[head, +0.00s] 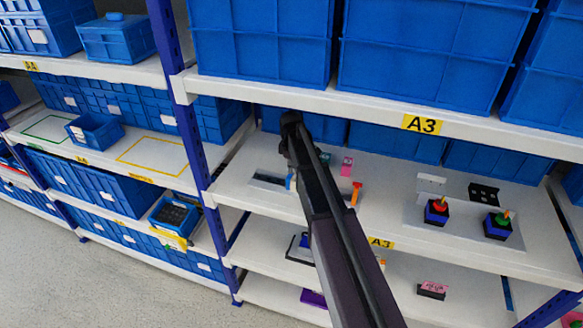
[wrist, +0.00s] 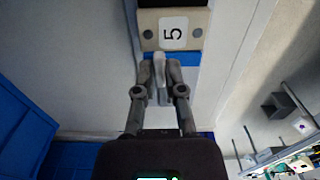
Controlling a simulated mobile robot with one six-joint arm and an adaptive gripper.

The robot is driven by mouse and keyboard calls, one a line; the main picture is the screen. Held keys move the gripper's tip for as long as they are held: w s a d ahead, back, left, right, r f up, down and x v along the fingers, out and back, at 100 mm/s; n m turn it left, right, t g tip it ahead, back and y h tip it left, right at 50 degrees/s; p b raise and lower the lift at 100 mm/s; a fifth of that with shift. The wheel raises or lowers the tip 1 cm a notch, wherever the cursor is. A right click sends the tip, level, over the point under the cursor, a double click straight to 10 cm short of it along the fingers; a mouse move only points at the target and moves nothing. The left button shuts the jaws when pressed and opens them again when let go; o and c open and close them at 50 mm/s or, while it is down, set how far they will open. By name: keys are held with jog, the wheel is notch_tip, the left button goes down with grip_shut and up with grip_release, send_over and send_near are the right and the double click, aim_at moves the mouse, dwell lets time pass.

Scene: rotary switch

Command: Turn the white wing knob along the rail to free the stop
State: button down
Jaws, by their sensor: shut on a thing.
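In the wrist view, my gripper (wrist: 160,80) is shut, with its two grey fingers on either side of a pale wing knob (wrist: 159,70). The wing stands upright in the picture between the fingertips. Just beyond it is a blue part (wrist: 148,57), then a beige block (wrist: 147,36) with a white label marked 5, turned sideways. A dark strip shows at the top edge; I cannot tell whether it is the rail. In the head view, my dark arm reaches over the middle A3 shelf, and my gripper (head: 290,122) is small and dark. The knob cannot be made out there.
The A3 shelf (head: 390,225) also holds an orange lever (head: 356,190), a pink label (head: 347,166), a red-topped switch (head: 436,211) and a green-topped switch (head: 498,226). Blue bins (head: 425,60) stand on the shelf above. A blue upright (head: 180,80) is at the left.

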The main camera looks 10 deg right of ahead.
jog(key=c, duration=0.7)
grip_release()
jog(key=shift+m, duration=0.4)
